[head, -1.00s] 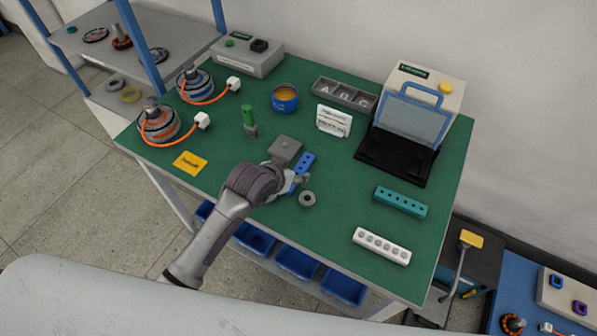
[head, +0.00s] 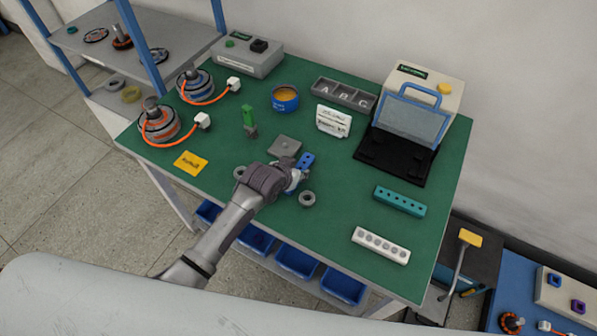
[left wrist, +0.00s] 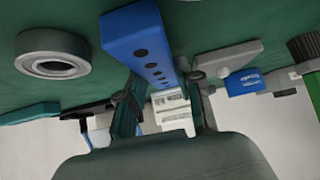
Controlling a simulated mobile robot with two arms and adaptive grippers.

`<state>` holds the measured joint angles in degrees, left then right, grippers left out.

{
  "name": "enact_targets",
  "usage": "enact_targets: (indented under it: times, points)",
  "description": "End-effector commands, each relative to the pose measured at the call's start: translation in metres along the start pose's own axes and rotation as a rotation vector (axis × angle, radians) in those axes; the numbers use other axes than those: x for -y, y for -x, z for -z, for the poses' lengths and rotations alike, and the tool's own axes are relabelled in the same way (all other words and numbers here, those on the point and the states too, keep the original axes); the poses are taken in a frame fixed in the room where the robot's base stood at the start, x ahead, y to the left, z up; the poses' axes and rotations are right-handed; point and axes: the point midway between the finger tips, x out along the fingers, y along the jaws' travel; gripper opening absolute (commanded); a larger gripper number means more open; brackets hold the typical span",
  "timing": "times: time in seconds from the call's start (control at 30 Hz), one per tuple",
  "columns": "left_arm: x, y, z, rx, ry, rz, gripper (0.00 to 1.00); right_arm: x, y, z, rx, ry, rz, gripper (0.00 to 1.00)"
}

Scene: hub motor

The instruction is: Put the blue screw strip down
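The blue screw strip (head: 306,161) has a row of dark holes. In the head view its far end shows beside the grey plate (head: 285,146), and my left gripper (head: 299,176) hides its near part. In the left wrist view the strip (left wrist: 146,46) runs down between the two fingertips (left wrist: 165,92), one on each side, and the gripper looks shut on it. The strip is low over or on the green table (head: 230,140); I cannot tell whether it touches. My right gripper is not in view.
Grey rings (head: 307,199) lie close to my left gripper. A teal strip (head: 400,201) and a white strip (head: 381,245) lie to the right. A green-handled tool (head: 249,121) and a blue tub (head: 285,98) stand behind. The table between gripper and white strip is mostly clear.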

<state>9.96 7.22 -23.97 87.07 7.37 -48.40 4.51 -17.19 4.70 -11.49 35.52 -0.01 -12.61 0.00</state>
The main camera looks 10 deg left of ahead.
Motion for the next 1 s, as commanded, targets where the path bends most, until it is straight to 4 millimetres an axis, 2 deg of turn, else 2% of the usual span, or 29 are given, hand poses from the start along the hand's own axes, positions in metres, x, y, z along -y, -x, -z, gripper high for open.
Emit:
enact_targets:
  times: [0.03,0.17,0.53,0.77,1.0]
  points:
    - [0.000,0.000,0.000,0.000,0.000,0.000,0.20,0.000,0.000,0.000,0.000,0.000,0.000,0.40]
    - [0.000,0.000,0.000,0.001,0.000,0.000,0.00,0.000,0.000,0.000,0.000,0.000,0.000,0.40]
    - [0.000,0.004,0.005,-0.003,0.000,0.000,0.00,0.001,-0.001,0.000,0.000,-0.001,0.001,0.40]
    - [0.000,0.027,0.029,-0.008,-0.001,0.000,0.00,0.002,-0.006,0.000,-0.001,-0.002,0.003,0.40]
    - [-0.055,0.051,0.050,-0.006,0.002,-0.007,0.00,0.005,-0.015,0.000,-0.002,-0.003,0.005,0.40]
